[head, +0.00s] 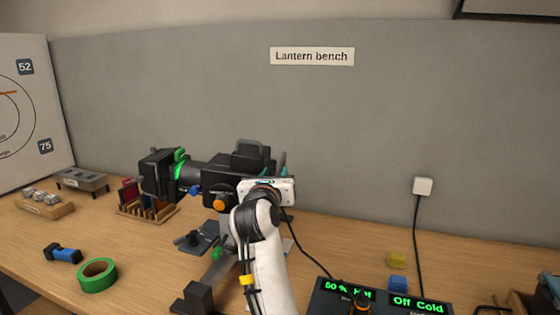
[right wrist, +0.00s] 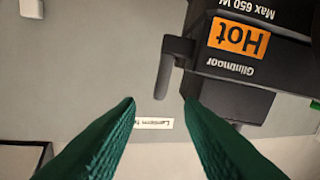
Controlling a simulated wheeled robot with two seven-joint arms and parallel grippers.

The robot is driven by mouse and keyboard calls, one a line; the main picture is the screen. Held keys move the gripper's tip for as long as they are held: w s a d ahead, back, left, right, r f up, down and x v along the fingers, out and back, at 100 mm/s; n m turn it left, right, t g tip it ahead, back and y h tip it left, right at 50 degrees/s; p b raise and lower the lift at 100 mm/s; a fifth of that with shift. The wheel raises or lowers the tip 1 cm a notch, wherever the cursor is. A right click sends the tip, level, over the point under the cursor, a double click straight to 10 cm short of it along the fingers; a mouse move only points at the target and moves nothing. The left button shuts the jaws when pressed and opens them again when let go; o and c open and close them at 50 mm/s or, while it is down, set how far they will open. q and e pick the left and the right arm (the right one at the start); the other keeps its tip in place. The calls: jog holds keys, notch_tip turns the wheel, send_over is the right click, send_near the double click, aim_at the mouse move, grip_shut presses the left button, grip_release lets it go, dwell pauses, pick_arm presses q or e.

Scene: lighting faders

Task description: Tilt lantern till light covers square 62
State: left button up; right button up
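The black lantern (head: 215,176) stands on the bench with its front, green-trimmed end to the left. In the head view my right wrist hides part of the lantern's rear. The target board (head: 40,120) at the left shows squares 52 and 75; square 62 is not in view. My left gripper is not in view.
A control desk (head: 380,298) at the front reads "50 % Hot" and "Off Cold". Green tape (head: 97,275), a blue-black tool (head: 62,253) and a wooden rack (head: 147,213) lie on the left. A cable hangs from a wall socket (head: 422,186).

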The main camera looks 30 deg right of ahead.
aim_at(278, 165)
jog(key=p+x, duration=0.1)
jog(key=x, duration=0.7)
jog(key=shift+s, duration=0.1)
jog(key=shift+c, duration=0.3)
grip_shut()
jog(key=shift+r+p, duration=0.1)
jog(key=shift+p, duration=0.2)
